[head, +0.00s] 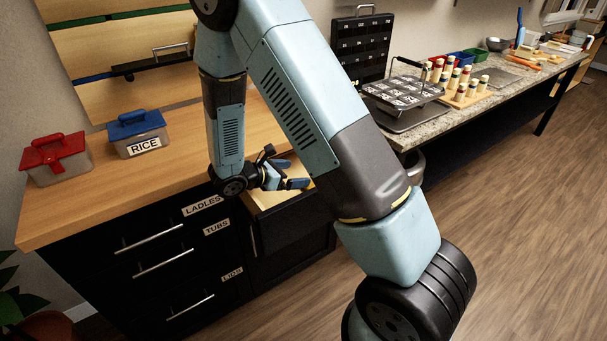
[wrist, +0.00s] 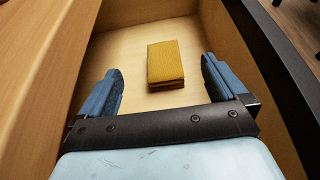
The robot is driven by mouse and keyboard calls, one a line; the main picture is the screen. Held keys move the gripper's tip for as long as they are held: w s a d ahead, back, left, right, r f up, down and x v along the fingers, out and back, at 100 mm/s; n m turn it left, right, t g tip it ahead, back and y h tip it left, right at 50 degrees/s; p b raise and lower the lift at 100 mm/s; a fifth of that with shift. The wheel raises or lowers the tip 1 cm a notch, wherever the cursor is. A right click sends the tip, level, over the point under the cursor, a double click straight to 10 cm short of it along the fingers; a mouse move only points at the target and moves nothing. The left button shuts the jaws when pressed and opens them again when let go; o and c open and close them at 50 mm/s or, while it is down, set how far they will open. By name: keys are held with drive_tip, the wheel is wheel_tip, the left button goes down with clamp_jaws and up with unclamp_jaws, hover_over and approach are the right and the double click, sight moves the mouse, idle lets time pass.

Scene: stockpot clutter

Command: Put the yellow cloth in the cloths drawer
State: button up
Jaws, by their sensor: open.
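The folded yellow cloth (wrist: 166,66) lies flat on the pale wooden floor of an open drawer (wrist: 128,48) in the wrist view. My gripper (wrist: 162,72) is open above it, with one blue finger on each side of the cloth and a gap on both sides. The cloth looks free of the fingers. In the head view my gripper (head: 296,175) is over the open drawer (head: 266,198) at the right end of the wooden counter. The drawer's label is not in view, and my gripper and arm hide much of its inside.
Closed black drawers labelled LADLES (head: 203,206), TUBS (head: 217,227) and LIDS (head: 232,273) are to the left. A red-lidded box (head: 57,158) and a blue-lidded RICE box (head: 137,135) stand on the counter. A granite bench (head: 425,130) with racks and jars is at the right.

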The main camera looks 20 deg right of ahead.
drive_tip(key=v, duration=0.5)
drive_tip(key=s+d+r+m+g+y, duration=0.25)
drive_tip(key=s+d+r+m, duration=0.3)
drive_tip(key=r, duration=0.35)
drive_tip(key=s+d+r+m+g+y, duration=0.2)
drive_tip(key=s+d+r+m+y, duration=0.15)
drive_tip(key=r+m, duration=0.35)
drive_tip(key=s+d+r+m+t+y, duration=0.1)
drive_tip(key=s+r+m+t+y, duration=0.4)
drive_tip(key=s+r+m, duration=0.4)
drive_tip(key=s+r+y, duration=0.1)
drive_tip(key=s+r, duration=0.4)
drive_tip(key=shift+s+d+t+y, duration=0.35)
drive_tip(key=shift+d+y, duration=0.05)
drive_tip(key=shift+c, duration=0.5)
